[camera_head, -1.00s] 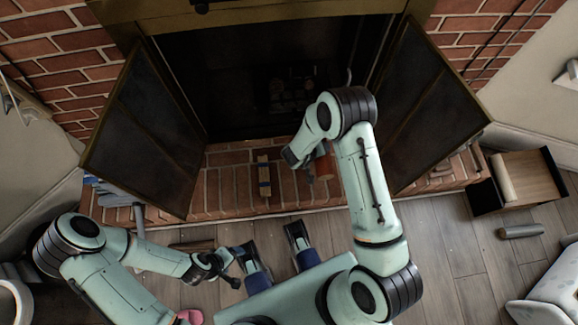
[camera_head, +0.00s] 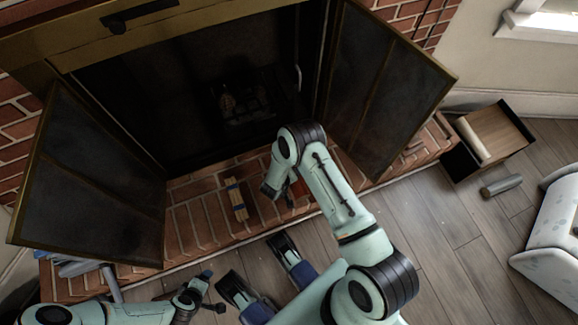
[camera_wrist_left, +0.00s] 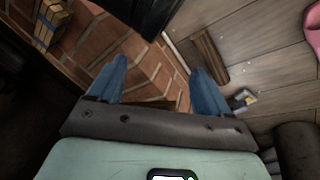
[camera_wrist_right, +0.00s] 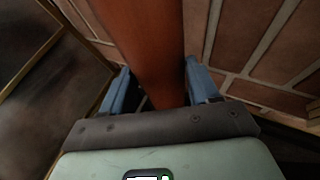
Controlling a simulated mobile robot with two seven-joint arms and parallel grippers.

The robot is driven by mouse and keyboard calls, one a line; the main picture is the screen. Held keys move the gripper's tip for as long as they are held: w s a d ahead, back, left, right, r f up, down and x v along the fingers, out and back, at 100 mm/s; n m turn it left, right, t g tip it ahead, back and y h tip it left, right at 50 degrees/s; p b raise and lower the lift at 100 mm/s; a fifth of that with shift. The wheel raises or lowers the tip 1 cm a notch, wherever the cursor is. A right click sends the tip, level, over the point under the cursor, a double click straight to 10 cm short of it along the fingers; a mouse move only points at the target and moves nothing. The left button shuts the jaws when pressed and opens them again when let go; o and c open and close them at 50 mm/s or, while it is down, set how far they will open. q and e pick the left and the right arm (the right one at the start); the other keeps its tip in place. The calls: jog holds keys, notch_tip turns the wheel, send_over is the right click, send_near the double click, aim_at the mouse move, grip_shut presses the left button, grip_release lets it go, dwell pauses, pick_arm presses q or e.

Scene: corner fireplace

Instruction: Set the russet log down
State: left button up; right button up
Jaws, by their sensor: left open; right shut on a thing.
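The russet log (camera_wrist_right: 150,40) is a smooth reddish-brown length between the fingers of my right gripper (camera_wrist_right: 157,86) in the right wrist view. That gripper is shut on it, over the brick hearth (camera_head: 190,222). In the head view only a small reddish part of the log (camera_head: 299,188) shows beside my right gripper (camera_head: 280,190); my arm hides the rest. I cannot tell whether the log touches the bricks. My left gripper (camera_wrist_left: 158,75) is open and empty, near the hearth's front edge; it is low in the head view (camera_head: 208,290).
The fireplace's dark doors (camera_head: 385,90) stand open. A blue-banded bundle (camera_head: 236,200) lies on the hearth left of my right gripper. A box (camera_head: 510,138) and a grey log (camera_head: 502,185) are on the floor at right. A brown piece (camera_wrist_left: 210,55) lies near my left gripper.

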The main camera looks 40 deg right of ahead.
jog(key=shift+f, duration=0.3)
notch_tip(320, 180, down, 4)
jog(key=shift+r+b, duration=0.25)
jog(key=shift+b, duration=0.45)
pick_arm(q)
jog(key=shift+s+a+f, duration=0.2)
jog(key=shift+s+f, duration=0.1)
jog(key=shift+f, duration=0.25)
jog(key=shift+s+a+f, duration=0.15)
jog(key=shift+s+f, duration=0.15)
jog(key=shift+f, duration=0.25)
pick_arm(e)
jog(key=shift+f, duration=0.2)
jog(key=o, duration=1.4)
pick_arm(q)
jog(key=shift+s+f+g, duration=0.2)
jog(key=shift+f+g, duration=0.05)
jog(key=shift+g, duration=0.05)
pick_arm(e)
jog(key=shift+o, duration=0.2)
